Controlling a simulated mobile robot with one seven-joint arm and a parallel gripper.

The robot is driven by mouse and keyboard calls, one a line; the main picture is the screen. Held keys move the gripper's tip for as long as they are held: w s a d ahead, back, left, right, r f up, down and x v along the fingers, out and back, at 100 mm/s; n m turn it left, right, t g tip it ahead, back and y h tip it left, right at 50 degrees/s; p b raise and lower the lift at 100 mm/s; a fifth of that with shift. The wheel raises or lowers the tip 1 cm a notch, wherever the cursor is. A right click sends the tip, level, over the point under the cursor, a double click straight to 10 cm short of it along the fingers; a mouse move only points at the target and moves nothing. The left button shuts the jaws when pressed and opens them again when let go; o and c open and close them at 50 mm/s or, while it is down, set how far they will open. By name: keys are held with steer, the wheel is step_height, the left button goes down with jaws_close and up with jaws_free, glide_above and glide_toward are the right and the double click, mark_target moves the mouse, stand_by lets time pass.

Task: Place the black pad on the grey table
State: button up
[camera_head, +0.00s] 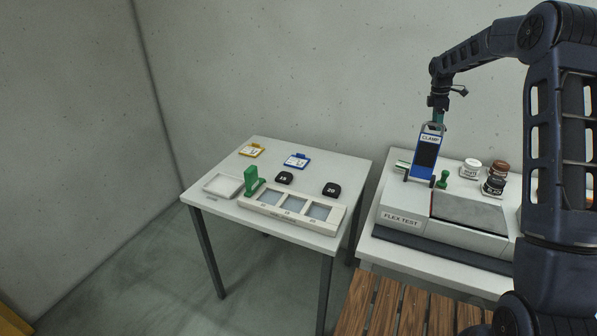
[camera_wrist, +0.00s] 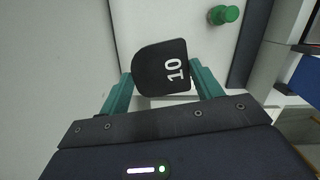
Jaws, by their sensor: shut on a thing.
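A black pad (camera_wrist: 152,66) with a white "10" and one rounded end is in my gripper (camera_wrist: 161,78) in the wrist view. The teal fingers are shut on its two sides, and a pale surface shows beyond it. In the head view my arm reaches down behind the blue "CLAMP" panel (camera_head: 427,152), and the held pad cannot be made out there. A light grey table (camera_head: 215,240) stands at the left. On it lie two other black pads, "15" (camera_head: 284,178) and "20" (camera_head: 331,189).
The left table also bears a holder with three windows (camera_head: 340,212), a green-handled tool (camera_head: 251,180), a white tray (camera_head: 223,185), and yellow (camera_head: 252,150) and blue (camera_head: 297,160) tags. A "FLEX TEST" machine (camera_head: 430,222) and small jars (camera_head: 495,185) occupy the right table.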

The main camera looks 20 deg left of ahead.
steer(key=s+a+f+n, duration=0.1)
steer(key=s+a+n, duration=0.35)
steer(key=a, duration=0.75)
steer(key=s+a+f+n, duration=0.25)
steer(key=s+a, duration=0.25)
steer(key=a, duration=0.7)
steer(key=n+t+y, duration=0.1)
steer(key=n+y, duration=0.1)
steer(key=n, duration=0.7)
glide_above(308, 185)
step_height(308, 185, down, 2)
steer(key=f, duration=2)
steer(key=shift+s+a, duration=0.1)
steer(key=shift+s, duration=0.2)
steer(key=o, duration=1)
steer(key=shift+f, duration=0.1)
steer(key=r, duration=0.4)
steer(key=s+r, duration=0.1)
steer(key=r, duration=0.7)
steer(key=shift+s+r, duration=0.1)
steer(key=shift+s, duration=0.3)
